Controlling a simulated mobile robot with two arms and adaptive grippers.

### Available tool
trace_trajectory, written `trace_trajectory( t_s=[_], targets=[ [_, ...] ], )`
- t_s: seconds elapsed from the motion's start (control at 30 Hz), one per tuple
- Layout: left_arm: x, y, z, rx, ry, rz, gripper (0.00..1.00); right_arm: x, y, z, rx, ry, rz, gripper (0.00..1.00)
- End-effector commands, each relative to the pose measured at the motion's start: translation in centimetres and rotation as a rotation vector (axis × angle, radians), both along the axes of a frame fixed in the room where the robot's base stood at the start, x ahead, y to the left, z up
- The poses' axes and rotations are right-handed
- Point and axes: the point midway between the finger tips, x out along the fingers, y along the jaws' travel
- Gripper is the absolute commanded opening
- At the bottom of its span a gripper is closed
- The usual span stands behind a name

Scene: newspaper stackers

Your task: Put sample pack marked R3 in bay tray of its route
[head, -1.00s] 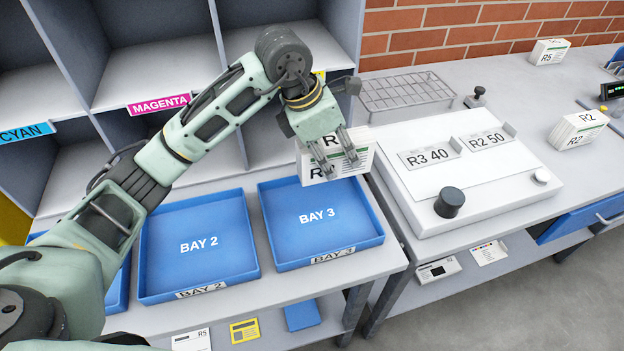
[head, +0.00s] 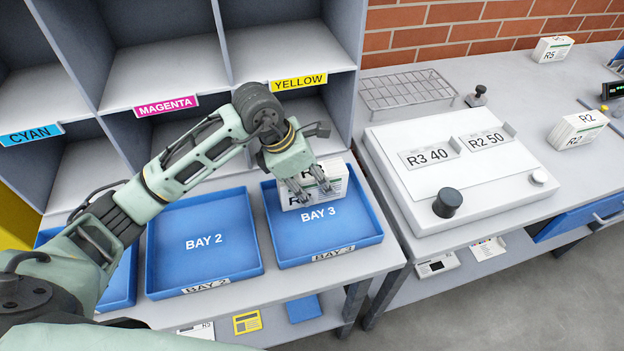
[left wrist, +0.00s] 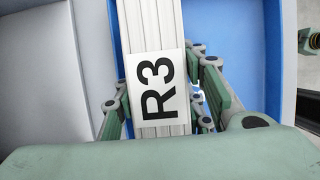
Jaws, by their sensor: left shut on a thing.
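The pack is upright at the back part of the blue BAY 3 tray (head: 345,240). I cannot tell whether its underside touches the tray floor. The blue BAY 2 tray (head: 205,270) is empty. A third blue tray (head: 122,285) is mostly hidden behind my left arm. My right gripper is not in view.
The shelf unit with CYAN, MAGENTA and YELLOW (head: 298,82) labels stands behind the trays. A white device (head: 480,195) with R3 40 and R2 50 plates is right of BAY 3. An R2 pack (head: 578,130), an R5 pack (head: 552,49) and a wire rack (head: 405,90) are farther right.

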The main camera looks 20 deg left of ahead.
Motion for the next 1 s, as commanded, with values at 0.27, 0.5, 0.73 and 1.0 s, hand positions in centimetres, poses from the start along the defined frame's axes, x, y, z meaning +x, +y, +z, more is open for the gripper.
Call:
trace_trajectory(
  t_s=[0.27,0.5,0.73,1.0],
  targets=[
    [0.0,0.0,-0.1,-0.001,0.001,0.000,0.54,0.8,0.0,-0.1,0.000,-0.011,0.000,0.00],
    [0.0,0.0,-0.1,0.000,0.001,0.000,0.57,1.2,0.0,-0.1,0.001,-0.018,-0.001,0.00],
    [-0.1,0.3,0.8,0.001,-0.001,0.000,0.57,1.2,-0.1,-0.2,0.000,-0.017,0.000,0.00],
    [-1.3,2.1,5.8,0.002,-0.005,0.000,0.57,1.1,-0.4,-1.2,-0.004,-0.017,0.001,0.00]
  ],
)
